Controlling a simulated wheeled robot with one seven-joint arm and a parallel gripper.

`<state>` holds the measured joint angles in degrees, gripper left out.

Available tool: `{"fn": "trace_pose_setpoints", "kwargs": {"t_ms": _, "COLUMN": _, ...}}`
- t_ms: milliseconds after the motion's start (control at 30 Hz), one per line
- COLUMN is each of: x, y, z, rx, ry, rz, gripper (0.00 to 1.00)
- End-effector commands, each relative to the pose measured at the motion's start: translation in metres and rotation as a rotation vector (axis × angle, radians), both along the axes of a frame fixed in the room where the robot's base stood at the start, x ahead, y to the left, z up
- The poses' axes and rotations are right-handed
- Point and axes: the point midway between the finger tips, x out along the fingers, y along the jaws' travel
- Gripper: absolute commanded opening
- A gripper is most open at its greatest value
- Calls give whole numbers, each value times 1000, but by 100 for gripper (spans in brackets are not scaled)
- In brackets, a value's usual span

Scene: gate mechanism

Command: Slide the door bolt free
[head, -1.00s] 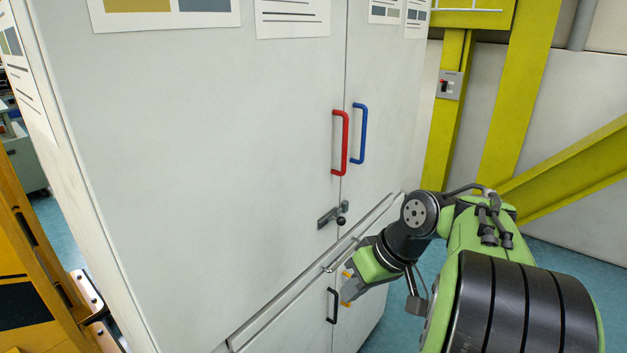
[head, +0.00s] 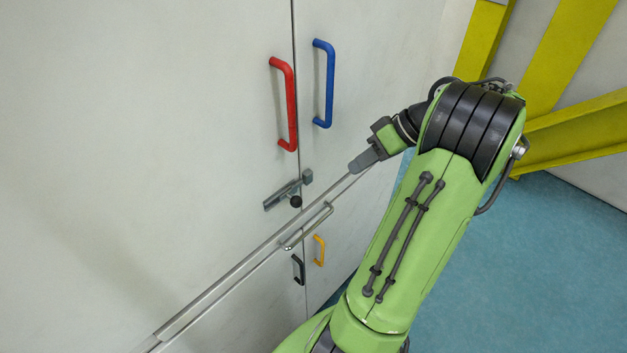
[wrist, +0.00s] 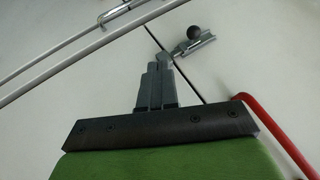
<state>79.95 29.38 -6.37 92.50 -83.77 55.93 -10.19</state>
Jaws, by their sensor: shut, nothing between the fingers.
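The grey door bolt (head: 283,194) with a round black knob (head: 296,201) sits on the left door, below the red handle (head: 291,105). A small grey keeper (head: 307,177) is on the right door across the seam; how far the rod sits in it is unclear. My gripper (head: 356,165) is shut and empty, to the right of the bolt and apart from it. The wrist view shows my closed fingers (wrist: 158,82) pointing toward the bolt (wrist: 205,43) and knob (wrist: 194,32), with the keeper just beyond the tips.
A blue handle (head: 328,85) is on the right door. A ledge, a metal bar handle (head: 307,226), a black handle (head: 298,269) and a yellow handle (head: 319,250) lie below the bolt. Yellow beams (head: 575,130) stand at the right. Blue floor is clear there.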

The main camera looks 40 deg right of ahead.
Motion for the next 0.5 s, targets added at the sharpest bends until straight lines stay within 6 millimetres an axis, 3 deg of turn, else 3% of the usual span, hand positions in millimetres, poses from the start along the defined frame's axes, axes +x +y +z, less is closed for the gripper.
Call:
{"fn": "trace_pose_setpoints", "kwargs": {"t_ms": 233, "x": 6, "y": 5, "z": -10, "rx": 2, "ry": 0, "rz": 3, "gripper": 0}}
{"fn": "trace_pose_setpoints", "kwargs": {"t_ms": 500, "x": 33, "y": 29, "z": -56, "rx": 2, "ry": 0, "rz": 4, "gripper": 0}}
